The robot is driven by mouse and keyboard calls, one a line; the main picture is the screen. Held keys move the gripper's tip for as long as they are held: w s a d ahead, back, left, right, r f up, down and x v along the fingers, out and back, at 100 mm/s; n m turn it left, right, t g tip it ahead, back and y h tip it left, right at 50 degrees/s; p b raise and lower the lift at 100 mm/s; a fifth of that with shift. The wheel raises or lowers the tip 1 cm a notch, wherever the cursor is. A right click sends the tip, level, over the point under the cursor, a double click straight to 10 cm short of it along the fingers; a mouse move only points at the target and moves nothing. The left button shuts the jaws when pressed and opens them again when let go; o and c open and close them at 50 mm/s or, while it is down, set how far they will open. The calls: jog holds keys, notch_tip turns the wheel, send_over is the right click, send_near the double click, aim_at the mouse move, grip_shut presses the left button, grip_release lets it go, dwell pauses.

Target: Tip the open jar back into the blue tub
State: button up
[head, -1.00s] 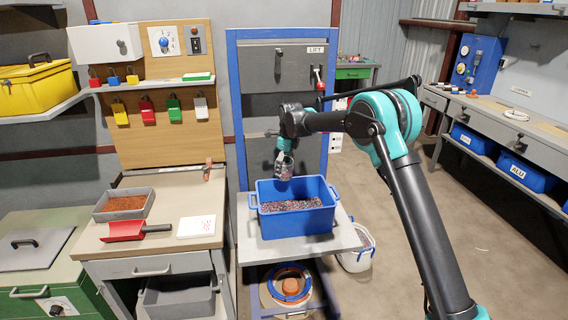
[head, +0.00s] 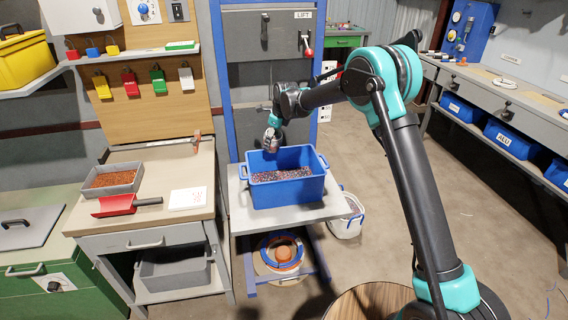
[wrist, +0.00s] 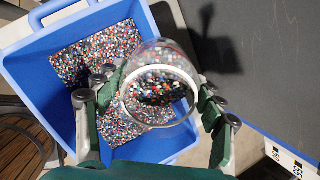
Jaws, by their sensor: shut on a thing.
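The blue tub (head: 290,192) stands on a grey platform, with a layer of mixed coloured granules inside. It also shows in the wrist view (wrist: 30,62). My gripper (head: 271,142) is at the tub's back left, above its rim. In the wrist view my gripper (wrist: 158,100) is shut around the clear open jar (wrist: 148,54), with fingers on both sides. Coloured granules are in the jar. In the head view the jar (head: 272,136) is small and looks tilted; its exact angle is hard to tell.
The grey platform (head: 236,213) has little bare room around the tub. A bench at left holds a grey tray (head: 88,189) of reddish granules, a red scoop (head: 115,205) and a white card (head: 188,198). A white bucket (head: 346,222) stands on the floor at right.

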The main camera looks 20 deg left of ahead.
jog(key=shift+w+a+f+t+y, duration=0.15)
jog(key=shift+f+t+y, duration=0.35)
jog(key=shift+y, duration=0.4)
dwell(0.3)
jog(key=shift+a+f+t+y, duration=0.1)
jog(key=shift+f+t+y, duration=0.25)
jog(key=shift+t+y, duration=0.35)
jog(key=shift+f, duration=0.1)
jog(key=shift+f+t+y, duration=0.25)
jog(key=shift+t+y, duration=0.15)
jog(key=shift+y, duration=0.6)
